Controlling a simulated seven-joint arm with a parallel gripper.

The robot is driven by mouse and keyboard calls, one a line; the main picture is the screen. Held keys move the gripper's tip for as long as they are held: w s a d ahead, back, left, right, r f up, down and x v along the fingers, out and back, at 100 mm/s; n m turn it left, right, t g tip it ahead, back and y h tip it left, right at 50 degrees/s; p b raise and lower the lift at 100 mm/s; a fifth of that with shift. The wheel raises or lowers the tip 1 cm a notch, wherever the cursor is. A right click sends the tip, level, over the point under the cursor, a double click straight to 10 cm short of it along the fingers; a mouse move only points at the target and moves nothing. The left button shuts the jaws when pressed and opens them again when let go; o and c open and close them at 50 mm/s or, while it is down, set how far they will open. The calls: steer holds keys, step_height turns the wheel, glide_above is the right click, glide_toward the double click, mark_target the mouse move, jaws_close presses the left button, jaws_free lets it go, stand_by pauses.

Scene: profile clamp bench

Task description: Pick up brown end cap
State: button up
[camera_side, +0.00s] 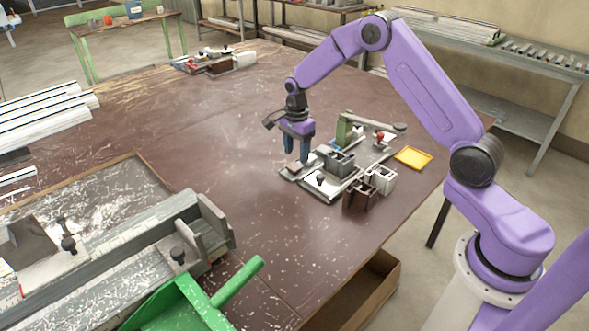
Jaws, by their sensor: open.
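A brown slotted block (359,196), which looks like the brown end cap, stands at the front right of the small clamp fixture (322,184) on the table. My gripper (297,156) points down over the left end of the fixture, to the left of and behind the brown block and apart from it. The gripper is open, and nothing shows between its blue fingers. A small flat brownish piece (294,170) lies just below the fingertips; I cannot tell whether they touch it.
A grey block (340,162) and a light grey block (381,180) stand close by the brown one. Behind are a green upright (344,131) and a red knob (380,136). A yellow tray (413,157) lies right. The table (220,130) left of the gripper is clear.

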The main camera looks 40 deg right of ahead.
mark_target(297, 165)
steer(key=shift+w+d+f, duration=0.1)
steer(key=shift+f, duration=1.05)
steer(key=shift+d+f, duration=0.1)
steer(key=shift+f, duration=1)
steer(key=c, duration=0.8)
steer(key=shift+r, duration=0.1)
